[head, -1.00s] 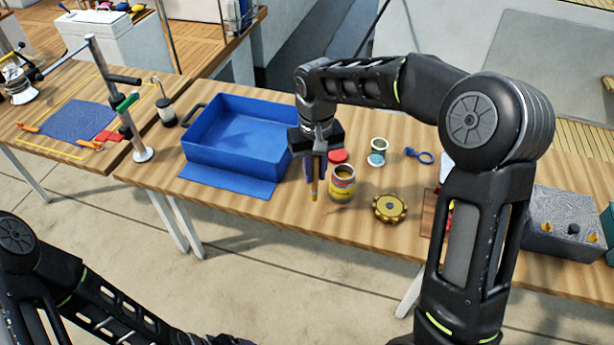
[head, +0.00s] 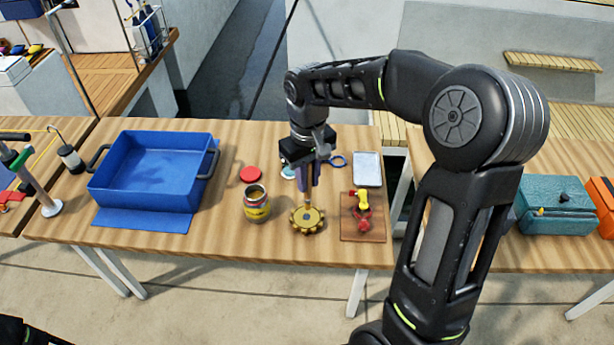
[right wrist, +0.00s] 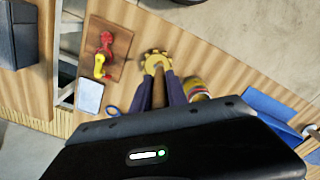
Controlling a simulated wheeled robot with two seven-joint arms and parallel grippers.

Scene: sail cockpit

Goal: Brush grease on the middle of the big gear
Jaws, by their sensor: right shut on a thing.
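The big gear (head: 307,228), brass-coloured and toothed, lies flat on the wooden table. My right gripper (head: 309,184) is shut on a brush (head: 308,201), which points down with its tip over the gear's middle. I cannot tell whether the bristles touch the gear. In the right wrist view the brush (right wrist: 159,88) stands between the two fingers, with the gear (right wrist: 153,55) just beyond its tip. The open grease can (head: 256,207) stands left of the gear, its red lid (head: 250,174) lying behind it. My left gripper is out of view.
A blue bin (head: 150,185) stands on the left of the table. Right of the gear, a brown board (head: 350,230) holds red and yellow parts, with a pale tray (head: 367,168) behind it. A teal box (head: 568,215) is farther right. The table's front edge is close to the gear.

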